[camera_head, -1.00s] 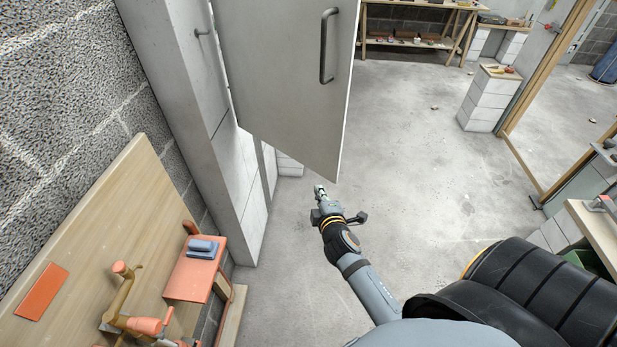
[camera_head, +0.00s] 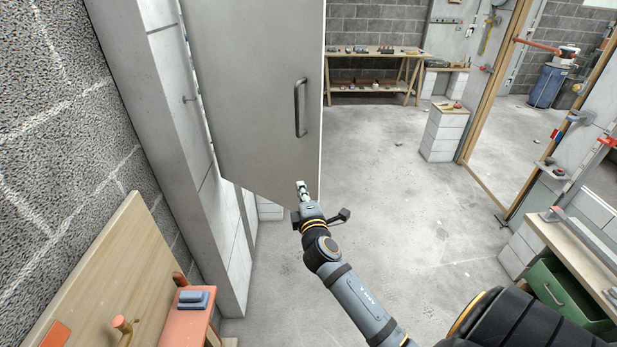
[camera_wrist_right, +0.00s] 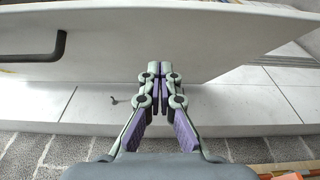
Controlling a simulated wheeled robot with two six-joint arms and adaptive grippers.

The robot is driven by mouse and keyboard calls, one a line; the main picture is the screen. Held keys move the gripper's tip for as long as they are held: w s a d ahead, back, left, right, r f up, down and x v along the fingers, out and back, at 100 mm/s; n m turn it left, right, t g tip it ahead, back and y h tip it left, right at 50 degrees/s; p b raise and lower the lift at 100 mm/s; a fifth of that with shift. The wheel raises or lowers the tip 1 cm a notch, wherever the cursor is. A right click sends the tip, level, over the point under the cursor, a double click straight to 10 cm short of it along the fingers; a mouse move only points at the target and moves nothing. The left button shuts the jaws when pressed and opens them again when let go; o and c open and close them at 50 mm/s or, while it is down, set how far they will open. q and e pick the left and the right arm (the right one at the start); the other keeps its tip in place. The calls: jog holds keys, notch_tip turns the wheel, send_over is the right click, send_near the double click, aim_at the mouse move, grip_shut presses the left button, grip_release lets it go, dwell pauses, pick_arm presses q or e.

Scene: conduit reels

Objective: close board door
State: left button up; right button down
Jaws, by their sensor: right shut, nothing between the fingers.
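The board door (camera_head: 258,90) is a light grey panel standing open, with a dark bar handle (camera_head: 300,108) near its right edge. My right gripper (camera_head: 302,188) is shut and empty, at the door's lower right corner below the handle. In the right wrist view the gripper (camera_wrist_right: 160,78) points at the door panel (camera_wrist_right: 200,40), and its handle (camera_wrist_right: 35,50) shows at the left. Whether the fingertips touch the door I cannot tell. My left gripper is not in view.
A white block wall and column (camera_head: 165,110) stand left of the door. A wooden board (camera_head: 85,275) and an orange stand (camera_head: 185,320) are at the lower left. The concrete floor (camera_head: 390,210) to the right is clear. A workbench (camera_head: 580,250) with a green drawer stands at the right.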

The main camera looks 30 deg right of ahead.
aim_at(305, 172)
jog(key=shift+w+d+p, duration=0.3)
jog(key=shift+w+d, duration=0.35)
jog(key=shift+d, duration=0.35)
jog(key=shift+w+d+p, duration=0.25)
jog(key=shift+w+d, duration=0.35)
jog(key=shift+d, duration=0.4)
